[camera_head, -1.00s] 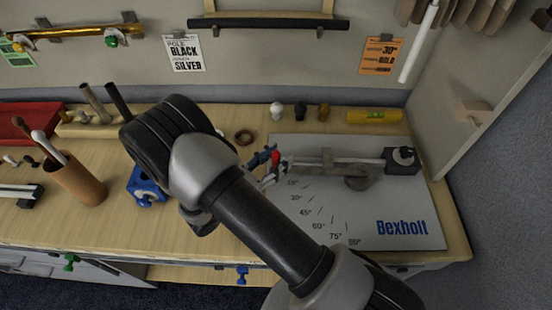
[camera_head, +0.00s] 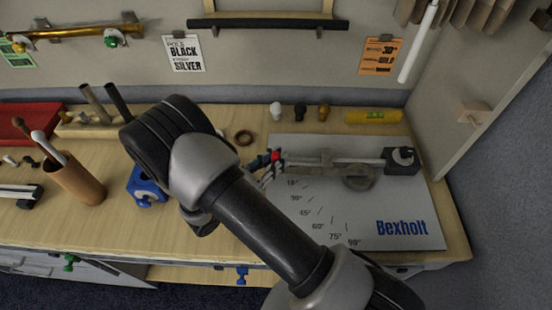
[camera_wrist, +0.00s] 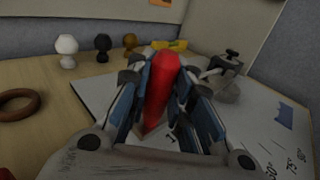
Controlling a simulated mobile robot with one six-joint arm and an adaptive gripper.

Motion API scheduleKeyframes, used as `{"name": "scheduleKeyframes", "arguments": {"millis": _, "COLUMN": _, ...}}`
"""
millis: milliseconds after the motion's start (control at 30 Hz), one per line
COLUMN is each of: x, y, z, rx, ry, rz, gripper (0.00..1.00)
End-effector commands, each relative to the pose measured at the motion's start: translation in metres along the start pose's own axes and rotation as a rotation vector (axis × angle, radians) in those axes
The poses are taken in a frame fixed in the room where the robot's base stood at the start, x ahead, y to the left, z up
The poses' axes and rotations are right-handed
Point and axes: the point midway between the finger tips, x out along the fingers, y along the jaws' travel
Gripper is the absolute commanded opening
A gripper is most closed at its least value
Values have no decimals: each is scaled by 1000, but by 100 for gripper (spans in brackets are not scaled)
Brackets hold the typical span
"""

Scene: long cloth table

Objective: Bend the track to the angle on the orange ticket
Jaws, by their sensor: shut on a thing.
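The orange ticket (camera_head: 381,56) on the back wall reads 30°, with smaller text that is hard to read. The bending plate (camera_head: 340,230) carries angle marks from about 15° to 90°. The pale track (camera_head: 355,160) lies across its upper part, running to a dark clamp (camera_head: 401,160). The lever, ending in a red handle (camera_wrist: 160,88), lies along the track, above the lowest angle mark. My gripper (camera_wrist: 165,85) is shut on the red handle, its blue-padded fingers on either side. In the head view my gripper (camera_head: 268,163) is partly hidden by my arm.
Several small knobs (camera_head: 301,110) and a yellow level (camera_head: 374,116) stand behind the plate. A wooden ring (camera_head: 244,137), a blue clamp-like item (camera_head: 146,188) and a brown cup (camera_head: 78,184) are to the left. A side wall closes off the right.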

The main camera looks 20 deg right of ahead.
Motion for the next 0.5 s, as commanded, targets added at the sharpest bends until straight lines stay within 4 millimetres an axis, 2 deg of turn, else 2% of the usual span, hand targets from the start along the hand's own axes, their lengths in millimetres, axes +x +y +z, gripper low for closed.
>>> {"name": "scheduleKeyframes", "arguments": {"millis": 167, "x": -4, "y": -2, "z": 0, "rx": 0, "ry": 2, "rz": 5, "gripper": 0}}
{"name": "scheduleKeyframes", "arguments": {"millis": 333, "x": -20, "y": -18, "z": 0, "rx": 0, "ry": 3, "rz": 7, "gripper": 0}}
{"name": "scheduleKeyframes", "arguments": {"millis": 500, "x": -21, "y": -21, "z": 0, "rx": 2, "ry": 2, "rz": 4, "gripper": 0}}
